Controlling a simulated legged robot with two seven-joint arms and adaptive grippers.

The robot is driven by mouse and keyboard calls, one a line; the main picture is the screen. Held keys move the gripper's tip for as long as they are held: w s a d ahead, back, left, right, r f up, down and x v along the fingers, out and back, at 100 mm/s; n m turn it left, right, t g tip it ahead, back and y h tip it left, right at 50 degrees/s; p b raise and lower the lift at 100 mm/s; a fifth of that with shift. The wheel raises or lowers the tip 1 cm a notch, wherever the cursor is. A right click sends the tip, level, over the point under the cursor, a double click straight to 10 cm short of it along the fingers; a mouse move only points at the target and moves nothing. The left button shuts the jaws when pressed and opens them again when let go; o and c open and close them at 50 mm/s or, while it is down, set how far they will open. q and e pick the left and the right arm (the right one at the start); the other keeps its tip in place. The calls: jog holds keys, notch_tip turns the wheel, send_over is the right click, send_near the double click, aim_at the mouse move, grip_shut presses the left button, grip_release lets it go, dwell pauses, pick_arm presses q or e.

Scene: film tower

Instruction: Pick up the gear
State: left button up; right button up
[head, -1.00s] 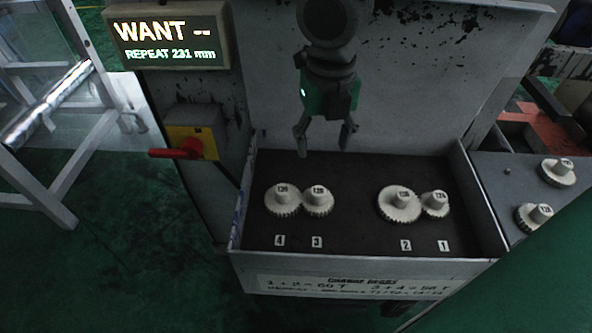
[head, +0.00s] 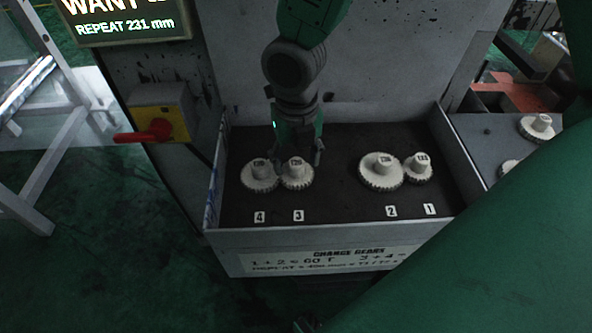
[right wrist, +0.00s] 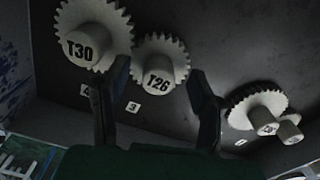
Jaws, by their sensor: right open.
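Several pale toothed gears with raised hubs stand in a dark-floored tray (head: 330,211). The gear marked T30 (head: 262,182) is by label 4, and it also shows in the right wrist view (right wrist: 85,25). The smaller gear marked T26 (head: 296,183) is by label 3, close beside it. A larger gear (head: 380,177) is by label 2 and a small gear (head: 418,171) by label 1. My right gripper (head: 299,157) is open over the T26 gear. In the right wrist view its fingers (right wrist: 160,72) stand either side of the T26 hub (right wrist: 158,80). My left gripper is not seen.
The tray's side walls and front edge stand up around the gears. A grey shelf at the right (head: 480,135) carries more gears, one of them at the far right (head: 537,127). A yellow switch box with a red handle (head: 157,127) and a lit display (head: 125,22) are at the left.

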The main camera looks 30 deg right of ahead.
aim_at(296, 161)
jog(key=shift+f, duration=0.55)
jog(key=shift+a+r, duration=0.1)
grip_shut()
notch_tip(296, 161, up, 10)
jog(key=p, duration=0.3)
